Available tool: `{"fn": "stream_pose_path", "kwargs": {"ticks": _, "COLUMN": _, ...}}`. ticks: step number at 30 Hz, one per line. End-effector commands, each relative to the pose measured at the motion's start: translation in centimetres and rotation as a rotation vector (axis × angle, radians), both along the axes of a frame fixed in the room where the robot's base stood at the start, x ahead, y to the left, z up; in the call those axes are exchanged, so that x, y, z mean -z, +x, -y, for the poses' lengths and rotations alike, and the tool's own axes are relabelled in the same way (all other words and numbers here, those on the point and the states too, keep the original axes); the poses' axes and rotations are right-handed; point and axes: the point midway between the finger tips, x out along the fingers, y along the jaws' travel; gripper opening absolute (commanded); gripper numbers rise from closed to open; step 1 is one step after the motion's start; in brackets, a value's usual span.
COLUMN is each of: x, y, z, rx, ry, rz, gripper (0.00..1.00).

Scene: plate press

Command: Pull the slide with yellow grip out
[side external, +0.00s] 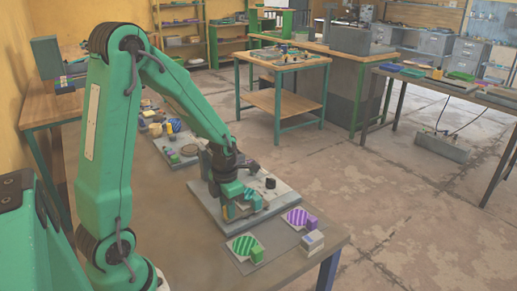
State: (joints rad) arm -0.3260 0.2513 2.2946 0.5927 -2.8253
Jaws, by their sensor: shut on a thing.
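The plate press (210,217) is a low grey unit on the near table, with small dark and coloured parts on it. My gripper (240,209) is low over its front part, pointing down.
In front of the press lie a green striped disc (243,244) with a green block (257,254), a purple striped disc (296,216) with a purple block (312,223), and a pale grey block (313,241). Several small items stand behind left. The table edge is close at right.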

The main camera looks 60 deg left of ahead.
Motion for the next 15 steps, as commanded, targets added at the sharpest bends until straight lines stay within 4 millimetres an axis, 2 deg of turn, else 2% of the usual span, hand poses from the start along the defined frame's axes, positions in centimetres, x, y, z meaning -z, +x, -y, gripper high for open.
{"fn": "stream_pose_path", "kwargs": {"ticks": 1, "x": -0.03, "y": 0.13, "z": 0.47, "rx": 0.013, "ry": 0.000, "rz": 0.000, "gripper": 0.00}}
{"fn": "stream_pose_path", "kwargs": {"ticks": 2, "x": -0.03, "y": 0.12, "z": 0.47, "rx": 0.013, "ry": 0.000, "rz": 0.000, "gripper": 0.24}}
{"fn": "stream_pose_path", "kwargs": {"ticks": 5, "x": -0.03, "y": 0.10, "z": 0.46, "rx": 0.013, "ry": 0.000, "rz": -0.001, "gripper": 0.42}}
{"fn": "stream_pose_path", "kwargs": {"ticks": 15, "x": -0.10, "y": 0.04, "z": 0.34, "rx": 0.011, "ry": -0.001, "rz": -0.002, "gripper": 0.42}}
